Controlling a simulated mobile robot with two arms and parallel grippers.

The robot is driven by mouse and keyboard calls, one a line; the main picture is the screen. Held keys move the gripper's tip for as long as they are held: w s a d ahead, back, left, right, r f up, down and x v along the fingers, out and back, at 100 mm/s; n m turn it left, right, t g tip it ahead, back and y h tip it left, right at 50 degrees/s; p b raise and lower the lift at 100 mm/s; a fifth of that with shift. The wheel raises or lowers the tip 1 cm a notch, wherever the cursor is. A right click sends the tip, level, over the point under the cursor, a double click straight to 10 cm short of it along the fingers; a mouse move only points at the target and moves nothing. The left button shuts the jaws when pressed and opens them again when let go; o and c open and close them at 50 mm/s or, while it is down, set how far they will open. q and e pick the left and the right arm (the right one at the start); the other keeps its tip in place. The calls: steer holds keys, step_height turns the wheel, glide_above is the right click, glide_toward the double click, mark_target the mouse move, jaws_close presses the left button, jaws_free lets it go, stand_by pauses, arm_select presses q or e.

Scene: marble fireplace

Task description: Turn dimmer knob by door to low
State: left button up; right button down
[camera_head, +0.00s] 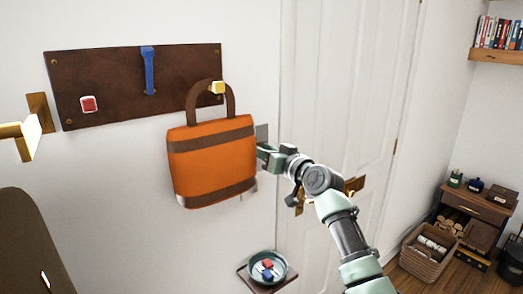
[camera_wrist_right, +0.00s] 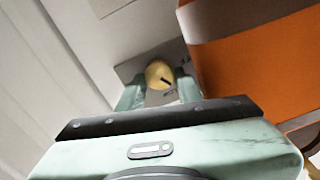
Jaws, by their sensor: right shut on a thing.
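The dimmer knob (camera_wrist_right: 157,72) is round and cream-yellow with a dark pointer mark, on a grey wall plate (camera_wrist_right: 128,70) in the right wrist view. The plate's upper part also shows in the head view (camera_head: 262,132), beside the door, where the knob is hidden. My right gripper (camera_wrist_right: 160,92) has its two pale green fingers on either side of the knob, shut on it. In the head view my right gripper (camera_head: 262,152) reaches the plate from the right, its tips partly behind the orange bag. My left gripper is not in view.
The orange bag (camera_head: 212,155) hangs from a brown wall board (camera_head: 110,85), close beside the gripper. The white door (camera_head: 340,90) with a brass handle (camera_head: 354,185) stands behind my right arm. A small dish (camera_head: 284,273) sits on a low ledge below.

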steer(key=m+p, duration=0.1)
steer(key=m, duration=0.4)
steer(key=shift+f+m, duration=0.15)
steer(key=shift+m, duration=0.15)
steer(key=shift+p, duration=0.3)
steer(key=c, duration=1.2)
jaws_free()
steer(key=shift+c, duration=0.2)
steer(key=shift+d, duration=0.15)
steer(key=b+v, duration=0.2)
steer(key=v, duration=0.5)
steer(key=shift+s, duration=0.25)
